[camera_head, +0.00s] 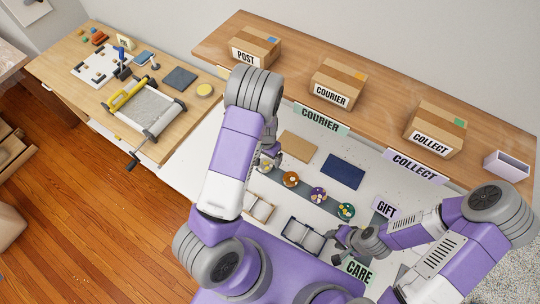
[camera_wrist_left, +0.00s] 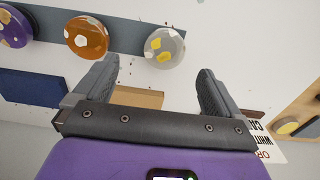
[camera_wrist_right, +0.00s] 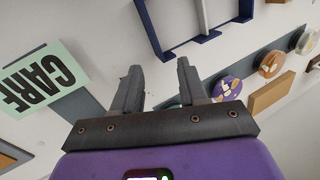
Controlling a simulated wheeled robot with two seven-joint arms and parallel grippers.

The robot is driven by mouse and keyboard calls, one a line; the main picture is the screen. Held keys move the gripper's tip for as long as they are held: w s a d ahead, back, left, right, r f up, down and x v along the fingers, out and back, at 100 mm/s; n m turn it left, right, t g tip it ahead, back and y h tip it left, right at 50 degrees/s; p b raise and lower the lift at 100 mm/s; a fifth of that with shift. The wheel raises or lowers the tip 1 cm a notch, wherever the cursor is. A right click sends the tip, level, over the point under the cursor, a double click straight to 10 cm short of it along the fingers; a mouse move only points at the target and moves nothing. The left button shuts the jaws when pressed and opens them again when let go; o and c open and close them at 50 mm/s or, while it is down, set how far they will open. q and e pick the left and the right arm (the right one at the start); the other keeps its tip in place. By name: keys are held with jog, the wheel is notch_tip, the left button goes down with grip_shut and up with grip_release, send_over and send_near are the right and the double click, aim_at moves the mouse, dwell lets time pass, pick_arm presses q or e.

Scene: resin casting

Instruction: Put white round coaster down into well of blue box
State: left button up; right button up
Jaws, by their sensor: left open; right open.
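The white round coaster (camera_wrist_left: 164,47) with yellow flakes lies on a dark strip in the left wrist view, beyond my open jaws. It also shows in the head view (camera_head: 266,166), partly hidden by my left gripper (camera_head: 270,155). My left gripper (camera_wrist_left: 155,90) is open and empty. The blue box (camera_head: 303,236) stands open at the front, with a pale divider between its wells; its blue wall shows in the right wrist view (camera_wrist_right: 152,28). My right gripper (camera_head: 342,236) is open and empty, just right of the box. Its jaws (camera_wrist_right: 155,85) hold nothing.
Orange (camera_head: 291,179), purple (camera_head: 317,195) and green (camera_head: 346,211) coasters lie along the strip. A tan panel (camera_head: 299,147) and a dark blue panel (camera_head: 342,171) lie behind. A tan box (camera_head: 258,209) stands left of the blue box. A CARE sign (camera_head: 358,272) stands near my right gripper.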

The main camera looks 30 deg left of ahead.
aim_at(265, 164)
pick_arm(q)
jog(key=f, duration=0.6)
jog(key=shift+w+a+f, duration=0.1)
jog(key=shift+a+f, duration=0.1)
jog(key=shift+a, duration=0.2)
jog(key=c, duration=1.1)
